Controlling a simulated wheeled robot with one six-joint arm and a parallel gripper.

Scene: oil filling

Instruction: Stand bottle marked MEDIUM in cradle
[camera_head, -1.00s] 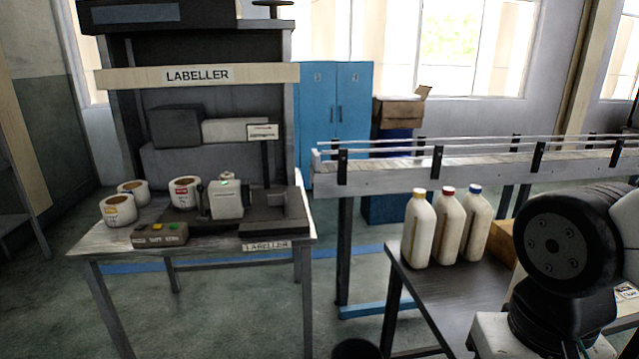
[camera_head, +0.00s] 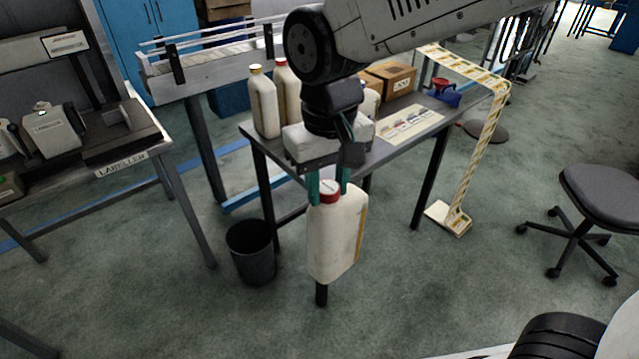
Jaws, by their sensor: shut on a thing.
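My gripper (camera_head: 328,185) is shut on a white bottle (camera_head: 332,240) with a red cap. The bottle hangs nearly upright in front of the dark table, with a yellow-orange strip along its right side; no MEDIUM marking can be read on it. The labeller bench (camera_head: 138,150) is at the left, cut off by the picture's edge. On it are a light labeller unit (camera_head: 50,132) and a dark base with a small upright block (camera_head: 116,117); I cannot tell whether this is the cradle.
A yellow-capped bottle (camera_head: 264,105) and a red-capped bottle (camera_head: 285,88) stand on the dark table (camera_head: 395,150); another is partly hidden behind my gripper. A black bin (camera_head: 250,252) stands on the floor. A stool (camera_head: 600,195) is at the right. Floor is clear between bench and bin.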

